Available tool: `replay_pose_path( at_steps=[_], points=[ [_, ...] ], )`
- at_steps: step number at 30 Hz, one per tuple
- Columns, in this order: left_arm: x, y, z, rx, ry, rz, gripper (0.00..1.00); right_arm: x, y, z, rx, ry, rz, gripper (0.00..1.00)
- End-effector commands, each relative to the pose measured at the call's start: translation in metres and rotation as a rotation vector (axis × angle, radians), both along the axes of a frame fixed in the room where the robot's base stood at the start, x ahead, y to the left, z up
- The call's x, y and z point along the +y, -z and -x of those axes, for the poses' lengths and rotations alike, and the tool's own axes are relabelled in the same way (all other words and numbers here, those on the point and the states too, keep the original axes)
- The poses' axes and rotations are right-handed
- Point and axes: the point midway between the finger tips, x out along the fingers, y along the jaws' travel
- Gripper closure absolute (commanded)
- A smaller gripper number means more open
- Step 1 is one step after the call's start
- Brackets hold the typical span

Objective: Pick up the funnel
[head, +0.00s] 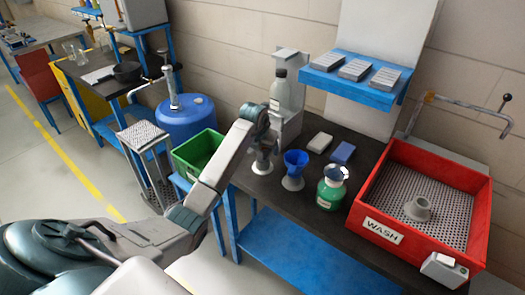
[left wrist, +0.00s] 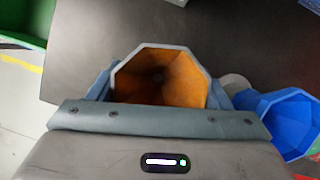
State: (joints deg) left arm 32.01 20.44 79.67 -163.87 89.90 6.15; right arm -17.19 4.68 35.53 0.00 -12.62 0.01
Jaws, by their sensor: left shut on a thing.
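In the left wrist view a funnel (left wrist: 158,75) with a pale eight-sided rim and an orange inside sits between the fingers of my left gripper (left wrist: 158,92). The gripper is shut on it. In the head view my left gripper (head: 264,138) is over the left part of the dark bench, and the funnel is mostly hidden behind it. A pale round foot (head: 262,166) shows just below; I cannot tell whether the funnel still touches it. A blue funnel (head: 296,158) stands in a pale holder just to the right, and it also shows in the left wrist view (left wrist: 285,118). My right gripper is not in view.
A green bottle (head: 331,190) and a red wash tray (head: 407,153) stand to the right on the dark bench (head: 278,198). A clear bottle (head: 281,90) in a grey stand is close behind the gripper. A green bin (head: 187,165) is at the left.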

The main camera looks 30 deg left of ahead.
Motion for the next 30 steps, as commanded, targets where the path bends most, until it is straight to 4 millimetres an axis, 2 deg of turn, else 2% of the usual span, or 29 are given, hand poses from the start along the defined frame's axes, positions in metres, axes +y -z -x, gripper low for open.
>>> replay_pose_path(
  at_steps=[8, 13, 30],
  points=[
    [0.0, -0.011, -0.001, -0.005, 0.0, -0.001, 0.51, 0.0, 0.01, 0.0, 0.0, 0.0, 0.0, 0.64],
    [0.0, -0.034, 0.0, -0.006, 0.001, -0.002, 0.51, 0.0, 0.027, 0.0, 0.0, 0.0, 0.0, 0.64],
    [-0.023, -0.044, 0.125, -0.001, 0.002, -0.004, 0.51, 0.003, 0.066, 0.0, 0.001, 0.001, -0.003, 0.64]
  ],
)
